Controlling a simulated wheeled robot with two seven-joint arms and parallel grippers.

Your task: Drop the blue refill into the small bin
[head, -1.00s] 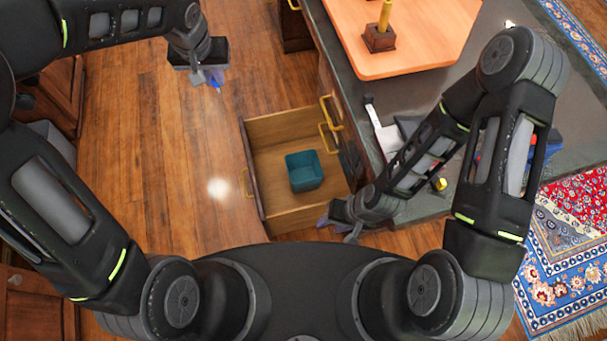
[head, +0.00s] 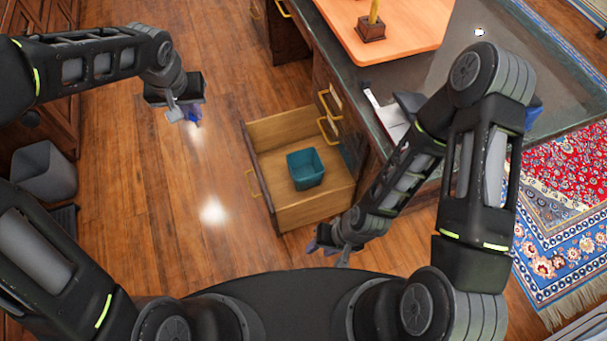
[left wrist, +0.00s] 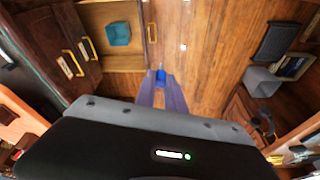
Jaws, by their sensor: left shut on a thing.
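My left gripper (head: 188,117) is shut on the blue refill (head: 195,116), above the wood floor to the left of the open drawer. The left wrist view shows the refill (left wrist: 161,76) between the fingertips. A small teal bin (head: 306,169) stands upright inside the open drawer (head: 283,130); it also shows in the left wrist view (left wrist: 118,34). A grey bin (head: 45,172) stands on the floor at the far left, also in the left wrist view (left wrist: 262,81). My right gripper (head: 329,249) looks open and empty, just below the drawer's near corner.
The desk (head: 350,75) with the drawer stands on the right, bearing an orange board (head: 400,30) and white papers (head: 388,120). A patterned rug (head: 565,200) lies at the right. The floor between the grey bin and the drawer is clear.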

